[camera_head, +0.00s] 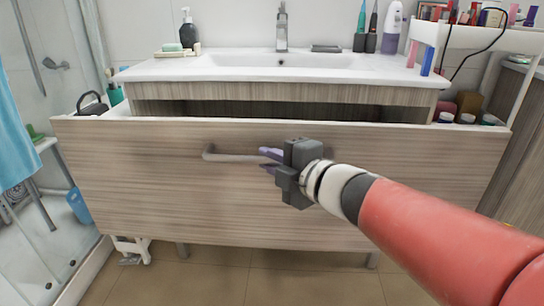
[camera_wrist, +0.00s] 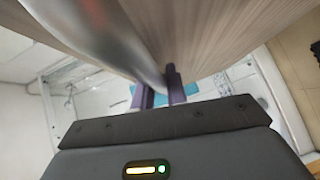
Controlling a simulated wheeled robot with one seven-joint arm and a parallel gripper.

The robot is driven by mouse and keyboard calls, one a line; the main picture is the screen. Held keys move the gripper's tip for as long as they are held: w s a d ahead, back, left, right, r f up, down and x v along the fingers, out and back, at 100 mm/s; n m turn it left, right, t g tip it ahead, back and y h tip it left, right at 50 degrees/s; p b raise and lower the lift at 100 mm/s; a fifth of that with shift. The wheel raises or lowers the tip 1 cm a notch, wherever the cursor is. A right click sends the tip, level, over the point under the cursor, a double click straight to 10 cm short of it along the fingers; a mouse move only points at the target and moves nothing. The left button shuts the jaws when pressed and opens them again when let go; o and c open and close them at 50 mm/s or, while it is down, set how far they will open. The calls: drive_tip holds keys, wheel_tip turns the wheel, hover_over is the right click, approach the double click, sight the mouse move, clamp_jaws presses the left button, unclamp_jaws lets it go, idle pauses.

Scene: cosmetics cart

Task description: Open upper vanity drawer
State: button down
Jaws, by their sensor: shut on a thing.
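The wide wood-grain vanity drawer (camera_head: 130,185) is pulled out from under the white sink counter (camera_head: 170,68), with a dark gap behind its top edge. Its metal bar handle (camera_head: 225,156) runs across the middle of the front. In the wrist view the fingers (camera_wrist: 160,86) close around the handle bar (camera_wrist: 115,40), beside the drawer face (camera_wrist: 215,35).
A cart (camera_head: 490,38) with cosmetics stands close at the right. A glass shower with a blue towel (camera_head: 15,125) is at the left. A soap dispenser (camera_head: 188,30) and a faucet (camera_head: 281,28) stand on the counter. The tiled floor (camera_head: 240,275) below the drawer is mostly clear.

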drive_tip(key=c, duration=1.4)
unclamp_jaws()
drive_tip(key=p+v, duration=0.1)
drive_tip(key=v, duration=0.6)
drive_tip(key=shift+s+d, duration=0.3)
